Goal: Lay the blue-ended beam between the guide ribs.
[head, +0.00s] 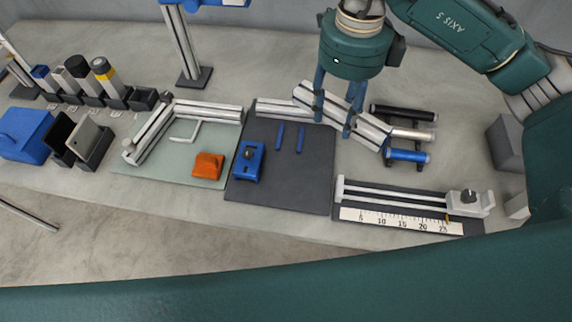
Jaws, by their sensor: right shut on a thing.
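My right gripper (333,122) comes down from the top right, its two blue fingers shut on a pale grey slotted beam (369,128). The beam slants from upper left to lower right, over the right back part of the dark mat (289,184) and beyond its edge. Its lower right end looks bluish, but I cannot tell clearly. Two short, parallel blue ribs (280,135) (300,138) lie on the dark mat, left of and nearer than the held beam. The space between them is bare. My left gripper is not in view.
A grey bar (272,107) lies along the dark mat's back edge. A blue block (248,162) stands at its left. A rack of rods (408,155) is close right of the held beam; a ruler fixture (400,217) lies in front. The mat's front is clear.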

